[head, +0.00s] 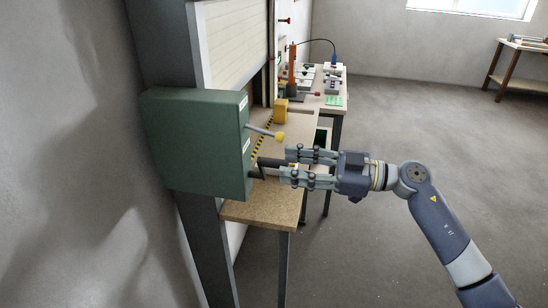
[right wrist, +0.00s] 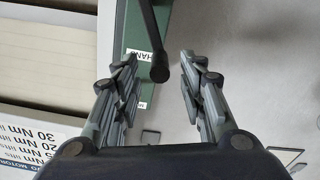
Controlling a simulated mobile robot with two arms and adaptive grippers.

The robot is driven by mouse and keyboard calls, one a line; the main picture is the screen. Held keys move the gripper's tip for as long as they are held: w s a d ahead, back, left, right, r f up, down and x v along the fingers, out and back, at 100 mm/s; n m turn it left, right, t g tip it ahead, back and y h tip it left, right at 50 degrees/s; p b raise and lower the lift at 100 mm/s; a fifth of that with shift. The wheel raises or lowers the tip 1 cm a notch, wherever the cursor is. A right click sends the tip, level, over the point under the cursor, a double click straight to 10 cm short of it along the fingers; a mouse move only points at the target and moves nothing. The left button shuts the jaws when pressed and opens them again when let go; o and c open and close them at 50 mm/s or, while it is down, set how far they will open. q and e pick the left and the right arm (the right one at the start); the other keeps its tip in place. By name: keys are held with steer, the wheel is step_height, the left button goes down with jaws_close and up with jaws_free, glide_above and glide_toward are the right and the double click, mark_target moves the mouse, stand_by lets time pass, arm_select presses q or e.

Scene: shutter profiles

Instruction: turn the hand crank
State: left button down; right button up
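A dark green box (head: 195,145) is mounted on the grey post at left. A black crank handle (head: 268,162) sticks out from its right side towards my right gripper (head: 287,164). In the right wrist view the handle (right wrist: 152,40) comes down from the top edge, and its rounded end lies between the fingertips of my right gripper (right wrist: 160,62). The fingers are apart on both sides of it, with visible gaps. The crank's root at the box is hard to make out. My left gripper is not in view.
A lever with a yellow knob (head: 279,136) juts from the box just above my right gripper. A wooden shelf (head: 262,208) lies below. A workbench (head: 328,100) with tools stands behind.

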mark_target(261, 161)
steer(key=shift+p+x, duration=0.5)
steer(key=shift+x, duration=1.85)
jaws_close()
